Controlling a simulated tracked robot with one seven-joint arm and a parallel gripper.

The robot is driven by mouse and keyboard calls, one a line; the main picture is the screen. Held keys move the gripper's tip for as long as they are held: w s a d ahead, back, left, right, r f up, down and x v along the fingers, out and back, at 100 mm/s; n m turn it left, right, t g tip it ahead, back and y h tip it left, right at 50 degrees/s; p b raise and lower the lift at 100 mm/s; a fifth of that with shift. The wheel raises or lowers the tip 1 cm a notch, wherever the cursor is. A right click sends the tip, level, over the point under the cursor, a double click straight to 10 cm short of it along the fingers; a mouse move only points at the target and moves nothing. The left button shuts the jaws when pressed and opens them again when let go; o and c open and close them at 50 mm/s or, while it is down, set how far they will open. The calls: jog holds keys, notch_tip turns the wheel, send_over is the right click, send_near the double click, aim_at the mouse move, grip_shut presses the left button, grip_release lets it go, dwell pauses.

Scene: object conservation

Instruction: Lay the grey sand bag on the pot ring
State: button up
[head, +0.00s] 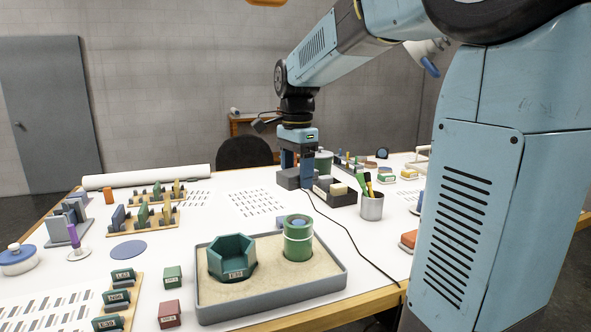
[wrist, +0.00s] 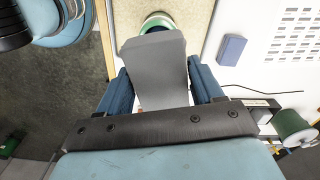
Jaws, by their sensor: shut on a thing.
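The grey sand bag (wrist: 155,68) is a flat grey block between the two blue fingers of my gripper (wrist: 158,92) in the wrist view. In the head view my gripper (head: 297,178) is shut on the bag (head: 287,180), behind the sand tray. A green cylinder with a pale band and a round ringed top (head: 298,238), which may be the pot ring, stands in the tray. Its rim (wrist: 157,20) shows just beyond the bag in the wrist view, partly covered by it. The bag appears apart from it.
The grey-rimmed sand tray (head: 330,291) also holds a dark green hexagonal pot (head: 232,257). A dark box with cream blocks (head: 335,194) and a pen cup (head: 371,206) stand right of my gripper. A black cable (head: 350,235) crosses the table. A blue block (wrist: 232,49) lies beside the tray.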

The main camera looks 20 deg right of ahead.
jog(key=shift+d+f, duration=0.2)
jog(key=shift+f, duration=3.9)
jog(key=shift+s+a+f, duration=0.1)
jog(key=shift+f, duration=0.35)
jog(key=o, duration=1.3)
jog(key=shift+o, duration=0.2)
notch_tip(320, 180, up, 14)
jog(key=shift+f, duration=0.15)
notch_tip(320, 180, up, 7)
send_over(298, 223)
